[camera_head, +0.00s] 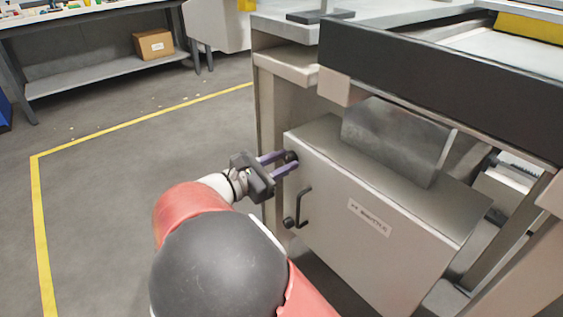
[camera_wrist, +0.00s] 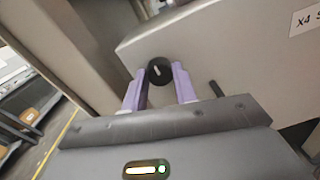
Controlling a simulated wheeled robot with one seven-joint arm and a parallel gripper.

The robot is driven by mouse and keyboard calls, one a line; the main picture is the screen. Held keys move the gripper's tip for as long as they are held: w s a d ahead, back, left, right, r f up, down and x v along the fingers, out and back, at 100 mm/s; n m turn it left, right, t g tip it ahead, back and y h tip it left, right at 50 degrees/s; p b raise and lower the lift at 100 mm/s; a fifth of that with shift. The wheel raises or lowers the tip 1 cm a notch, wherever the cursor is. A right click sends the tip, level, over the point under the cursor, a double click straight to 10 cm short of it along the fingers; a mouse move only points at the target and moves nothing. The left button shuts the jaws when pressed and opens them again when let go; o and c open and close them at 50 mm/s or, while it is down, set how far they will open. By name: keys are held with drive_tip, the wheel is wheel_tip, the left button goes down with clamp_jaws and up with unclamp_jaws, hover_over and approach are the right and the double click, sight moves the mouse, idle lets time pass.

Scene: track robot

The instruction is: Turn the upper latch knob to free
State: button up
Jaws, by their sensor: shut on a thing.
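The upper latch knob (camera_wrist: 159,71) is a round black knob with a pale pointer mark, near the upper left corner of a grey cabinet door. In the wrist view the mark looks tilted a little off upright. My gripper (camera_wrist: 160,75) has its two purple fingers shut on the knob, one on each side. In the head view my gripper (camera_head: 284,162) reaches the door from the left, and the upper knob (camera_head: 291,156) is partly hidden by the fingers. The lower knob (camera_head: 289,222) is black and sits at the door's lower left.
A black bar handle (camera_head: 304,206) stands out from the door (camera_head: 385,245), close below my gripper. A label (camera_head: 369,217) is on the door. A dark-edged conveyor frame (camera_head: 430,85) overhangs the cabinet. Open floor (camera_head: 130,180) with yellow lines lies to the left.

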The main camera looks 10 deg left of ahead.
drive_tip(key=shift+m, duration=0.3)
drive_tip(key=m+b, duration=0.1)
drive_tip(key=m, duration=0.2)
drive_tip(key=shift+m, duration=0.3)
drive_tip(key=m+b, duration=0.3)
drive_tip(key=m, duration=0.1)
drive_tip(key=shift+f+b, duration=0.15)
drive_tip(key=shift+b, duration=0.2)
drive_tip(key=m+b, duration=0.5)
drive_tip(key=b, duration=0.1)
drive_tip(key=shift+m+y, duration=0.3)
drive_tip(key=shift+y, duration=0.1)
drive_tip(key=m+b, duration=0.2)
drive_tip(key=b, duration=0.1)
drive_tip(key=shift+m+b, duration=0.6)
drive_tip(key=shift+m, duration=0.1)
drive_tip(key=shift+r, duration=0.25)
drive_tip(key=o, duration=1)
